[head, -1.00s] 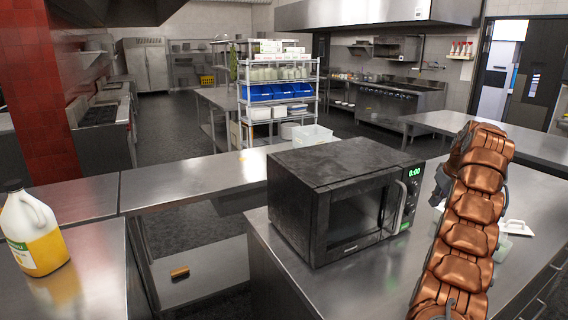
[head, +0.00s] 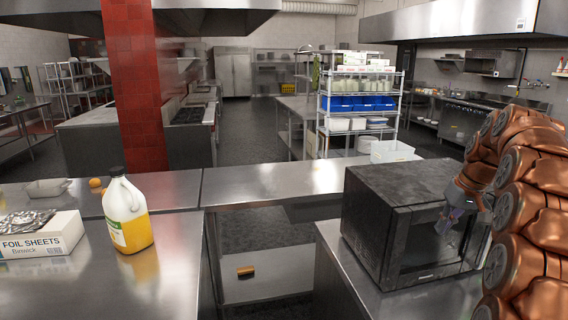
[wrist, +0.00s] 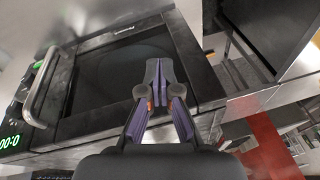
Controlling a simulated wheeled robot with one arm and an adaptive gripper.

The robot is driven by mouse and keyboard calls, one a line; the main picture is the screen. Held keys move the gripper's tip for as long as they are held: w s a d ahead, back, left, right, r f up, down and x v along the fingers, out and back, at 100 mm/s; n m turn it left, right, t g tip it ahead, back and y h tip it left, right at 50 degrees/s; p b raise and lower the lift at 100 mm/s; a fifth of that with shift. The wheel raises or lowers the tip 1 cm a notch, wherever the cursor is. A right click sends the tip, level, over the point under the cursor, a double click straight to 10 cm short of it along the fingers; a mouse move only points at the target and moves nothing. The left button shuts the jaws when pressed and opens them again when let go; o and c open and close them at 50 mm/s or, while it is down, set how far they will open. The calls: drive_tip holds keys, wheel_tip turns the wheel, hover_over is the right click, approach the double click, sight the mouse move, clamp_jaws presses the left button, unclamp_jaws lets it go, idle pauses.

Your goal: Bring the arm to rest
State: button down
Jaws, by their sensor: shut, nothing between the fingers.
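My arm is curled at the right edge of the head view. My gripper (head: 446,222) hangs in front of the microwave's front face, and its fingers are shut and empty. In the wrist view the purple fingers (wrist: 159,82) are together with nothing between them. The black microwave (head: 395,178) stands on the steel counter with its door closed. In the wrist view the microwave (wrist: 118,72) fills the upper left, with its handle and green display at the far left. I cannot tell how wide the gap between fingers and door is.
A jug of yellow liquid (head: 128,215) and a foil sheets box (head: 38,235) stand on the left counter (head: 165,285). A metal tray (head: 47,188) lies behind them. A small brown item (head: 245,271) lies on the lower shelf. A wire rack (head: 360,105) stands beyond.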

drive_tip(key=s+a+f+g, duration=0.3)
drive_tip(key=s+a, duration=1.4)
drive_tip(key=a, duration=0.4)
drive_tip(key=s+a+f, duration=0.2)
drive_tip(key=s+f, duration=0.1)
drive_tip(key=s, duration=0.4)
drive_tip(key=s+a+f+g+h, duration=0.1)
drive_tip(key=s+f, duration=0.2)
drive_tip(key=s, duration=0.4)
drive_tip(key=s+a+f+n, duration=0.1)
drive_tip(key=s+a+f, duration=0.1)
drive_tip(key=s, duration=0.5)
drive_tip(key=shift+s+a+f+h, duration=0.3)
drive_tip(key=shift+s+f+h, duration=0.1)
drive_tip(key=shift+f, duration=0.2)
